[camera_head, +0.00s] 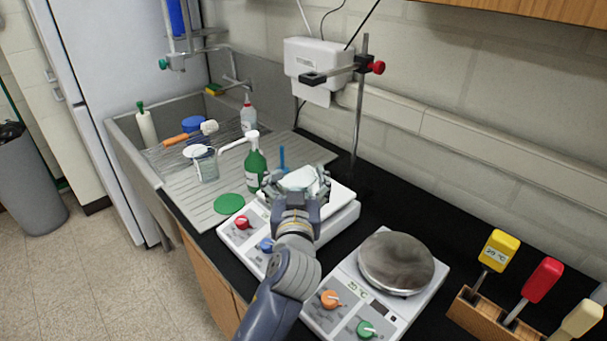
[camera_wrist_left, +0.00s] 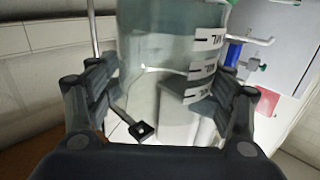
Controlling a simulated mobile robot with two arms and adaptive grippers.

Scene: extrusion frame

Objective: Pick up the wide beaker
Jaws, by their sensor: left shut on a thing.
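The wide beaker (camera_head: 302,178) is clear glass with a pale bluish tint. In the head view it shows over the left hotplate (camera_head: 338,215), partly hidden by my left gripper (camera_head: 296,190). In the left wrist view, the beaker (camera_wrist_left: 155,40) stands between the two fingers of my left gripper (camera_wrist_left: 158,98), with white volume labels on its right side. The gripper is shut on it. I cannot tell whether the beaker's base touches the plate. My right gripper is in neither view.
A second hotplate (camera_head: 397,262) with a round metal top stands to the right. A green bottle (camera_head: 255,165) and another beaker (camera_head: 205,165) are on the drainboard. A stand rod (camera_head: 357,110) rises behind. Coloured-handled tools (camera_head: 540,280) sit in a wooden rack at right.

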